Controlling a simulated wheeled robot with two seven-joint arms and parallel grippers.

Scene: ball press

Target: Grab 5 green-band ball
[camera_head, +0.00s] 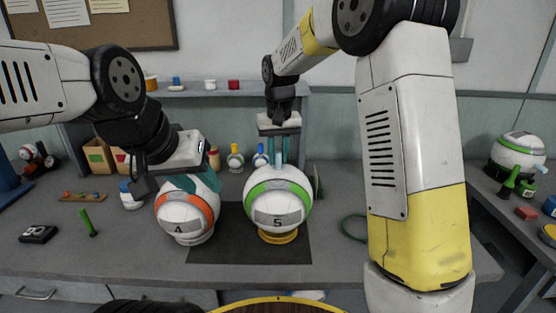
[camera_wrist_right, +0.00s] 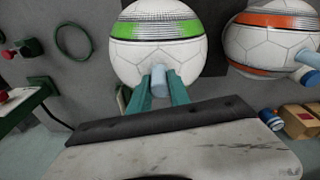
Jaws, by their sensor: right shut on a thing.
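The green-band ball marked 5 (camera_head: 278,204) sits on a yellow ring base (camera_head: 278,237) on the dark mat. My right gripper (camera_head: 278,150) is above it, pointing down, shut on the light-blue peg on top of the ball. In the right wrist view the green-band ball (camera_wrist_right: 157,45) shows with the peg (camera_wrist_right: 158,80) between the two teal fingers. The orange-band ball marked 4 (camera_head: 187,214) stands to the left. My left gripper (camera_head: 190,182) is at the top of ball 4; its fingertips are partly hidden and its jaw state is unclear.
A dark mat (camera_head: 250,252) lies under ball 5. A green ring (camera_head: 354,228) lies to its right. A green peg (camera_head: 88,222) and a black block (camera_head: 38,234) are at the left. Another green-trimmed ball (camera_head: 517,150) stands at the far right. A shelf (camera_head: 240,92) runs behind.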

